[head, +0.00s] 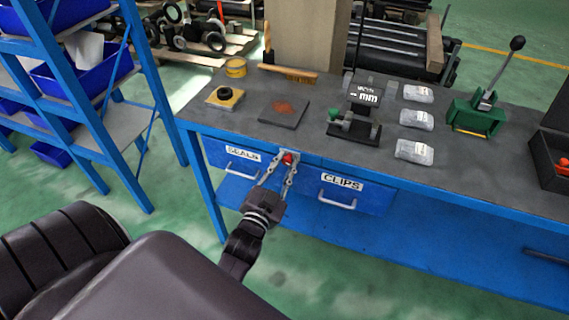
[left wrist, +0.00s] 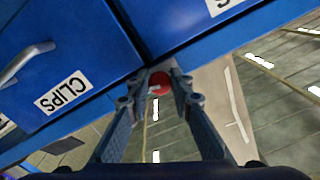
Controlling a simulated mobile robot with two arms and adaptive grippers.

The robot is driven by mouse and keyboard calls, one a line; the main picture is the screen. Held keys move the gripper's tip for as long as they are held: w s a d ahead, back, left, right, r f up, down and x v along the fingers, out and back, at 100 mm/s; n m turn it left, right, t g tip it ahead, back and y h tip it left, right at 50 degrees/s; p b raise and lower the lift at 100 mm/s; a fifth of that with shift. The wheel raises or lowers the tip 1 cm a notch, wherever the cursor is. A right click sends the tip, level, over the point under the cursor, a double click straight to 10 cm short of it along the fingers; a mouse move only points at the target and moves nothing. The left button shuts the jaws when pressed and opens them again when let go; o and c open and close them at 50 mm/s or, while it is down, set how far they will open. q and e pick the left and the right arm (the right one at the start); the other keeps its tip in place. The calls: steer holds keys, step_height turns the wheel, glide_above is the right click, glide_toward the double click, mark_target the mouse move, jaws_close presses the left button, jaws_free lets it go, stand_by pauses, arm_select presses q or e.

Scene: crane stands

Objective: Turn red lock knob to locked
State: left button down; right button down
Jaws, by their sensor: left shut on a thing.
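The red lock knob (head: 288,157) sits on the front of the blue workbench, between the drawers labelled SEALS (head: 232,160) and CLIPS (head: 345,192). My left gripper (head: 286,163) reaches up to it and is shut on it. In the left wrist view the red knob (left wrist: 159,83) lies between the two fingertips (left wrist: 161,88). The fingers hide part of the knob, and I cannot read whether it stands at locked. Both drawers look closed. My right gripper is not in view.
A blue shelf (head: 110,120) with bins stands at the left. The green floor before the bench is free.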

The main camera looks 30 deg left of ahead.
arm_select(q)
steer(key=c, duration=1.7)
jaws_free()
steer(key=shift+r, duration=4.95)
